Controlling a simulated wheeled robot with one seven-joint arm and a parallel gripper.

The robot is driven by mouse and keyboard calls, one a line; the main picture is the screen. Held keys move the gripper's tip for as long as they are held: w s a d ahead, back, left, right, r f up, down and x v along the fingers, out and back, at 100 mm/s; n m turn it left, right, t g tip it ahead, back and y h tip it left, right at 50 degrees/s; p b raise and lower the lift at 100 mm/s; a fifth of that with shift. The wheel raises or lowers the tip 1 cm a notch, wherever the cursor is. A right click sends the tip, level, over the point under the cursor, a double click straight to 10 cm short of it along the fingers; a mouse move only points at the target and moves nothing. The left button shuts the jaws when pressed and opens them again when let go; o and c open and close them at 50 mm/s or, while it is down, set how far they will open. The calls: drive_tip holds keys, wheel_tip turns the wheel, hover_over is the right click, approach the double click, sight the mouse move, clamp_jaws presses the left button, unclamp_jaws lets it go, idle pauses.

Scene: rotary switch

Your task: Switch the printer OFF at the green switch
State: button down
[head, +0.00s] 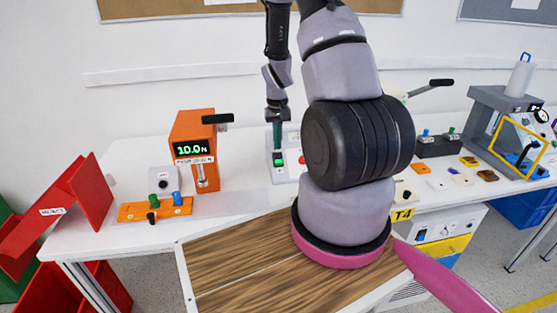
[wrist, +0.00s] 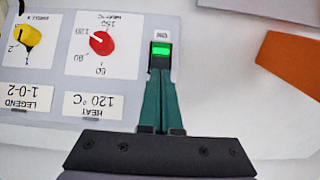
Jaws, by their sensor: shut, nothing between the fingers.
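The green switch (wrist: 160,48) is a small rocker in a black frame, lit bright green, at the edge of a grey panel (wrist: 130,14). In the head view the green switch (head: 279,161) sits at the panel's left side. My gripper (wrist: 161,74) has its dark green fingers shut together and empty. The fingertips overlap the near edge of the switch frame in the wrist view; I cannot tell whether they touch it. In the head view my gripper (head: 277,146) points down just above the switch. The printer itself I cannot make out.
On the same panel are a red HEAT dial (wrist: 101,42) and a yellow knob (wrist: 28,40). An orange gauge stand (head: 190,135) reading 10.0 N stands to the left, with an orange block (head: 130,211) before it. My arm hides the panel's right part.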

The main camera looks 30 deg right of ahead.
drive_tip(key=shift+r, duration=2.45)
wheel_tip(320, 180, up, 11)
drive_tip(key=t, duration=0.2)
hover_over(278, 154)
drive_tip(key=a, duration=0.3)
drive_tip(key=s+a+r+t, duration=0.1)
drive_tip(key=s+a+r, duration=0.1)
drive_tip(key=r, duration=0.3)
drive_tip(key=s+a+r, duration=0.2)
drive_tip(key=s+r, duration=0.1)
drive_tip(key=r, duration=0.2)
drive_tip(key=s+a+r+m+t+y, duration=0.1)
drive_tip(key=s+a+r+t, duration=0.3)
drive_tip(key=s+r, duration=0.8)
drive_tip(key=s+a+y, duration=0.1)
drive_tip(key=s+a, duration=0.1)
drive_tip(key=shift+s+a+r, duration=0.25)
drive_tip(key=shift+s+r, duration=0.05)
drive_tip(key=shift+r, duration=0.05)
